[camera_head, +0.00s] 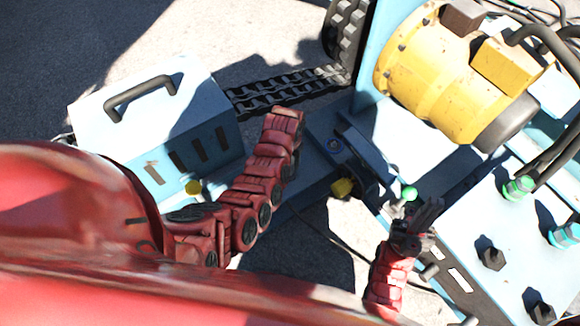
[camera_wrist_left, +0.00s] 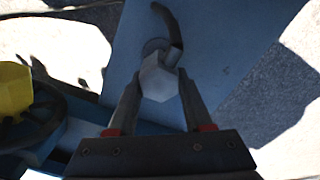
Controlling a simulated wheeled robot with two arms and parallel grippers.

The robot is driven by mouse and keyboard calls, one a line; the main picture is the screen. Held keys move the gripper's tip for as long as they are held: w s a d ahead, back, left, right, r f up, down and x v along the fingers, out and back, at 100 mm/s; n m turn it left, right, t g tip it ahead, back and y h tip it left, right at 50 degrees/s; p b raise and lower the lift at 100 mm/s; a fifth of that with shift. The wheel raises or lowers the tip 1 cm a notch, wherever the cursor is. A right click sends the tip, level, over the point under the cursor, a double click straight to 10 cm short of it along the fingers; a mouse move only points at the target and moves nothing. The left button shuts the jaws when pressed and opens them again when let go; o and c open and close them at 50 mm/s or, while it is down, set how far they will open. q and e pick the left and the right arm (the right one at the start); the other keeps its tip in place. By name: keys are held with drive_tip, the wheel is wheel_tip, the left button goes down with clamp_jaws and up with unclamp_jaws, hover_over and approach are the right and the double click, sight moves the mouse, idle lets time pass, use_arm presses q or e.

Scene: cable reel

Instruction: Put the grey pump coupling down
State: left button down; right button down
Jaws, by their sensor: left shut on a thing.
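The grey pump coupling (camera_wrist_left: 159,76) shows in the left wrist view as a pale, faceted piece between the fingers of my left gripper (camera_wrist_left: 160,92). The fingers are shut on it, one on each side. A dark curved piece and a round grey part show just beyond the coupling, over a flat blue surface (camera_wrist_left: 215,50); I cannot tell whether they touch it. In the head view I cannot make out my left gripper or the coupling at the end of the red left arm. My right gripper (camera_head: 418,222) is dark and near a green ball; its opening is unclear.
A blue box with a dark handle (camera_head: 140,95) stands at the left. A yellow motor (camera_head: 425,75) is at the upper right. Yellow knobs (camera_head: 342,188), a green ball (camera_head: 409,193) and a chain (camera_head: 290,88) are around the blue frame. Sunlit concrete lies behind.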

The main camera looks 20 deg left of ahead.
use_arm(q)
wheel_tip(320, 180, down, 3)
drive_tip(key=shift+f+b, duration=0.2)
drive_tip(key=shift+b, duration=0.3)
drive_tip(key=shift+s+f, duration=0.1)
drive_tip(key=shift+c, duration=1.5)
unclamp_jaws()
wheel_tip(320, 180, up, 12)
drive_tip(key=p, duration=0.3)
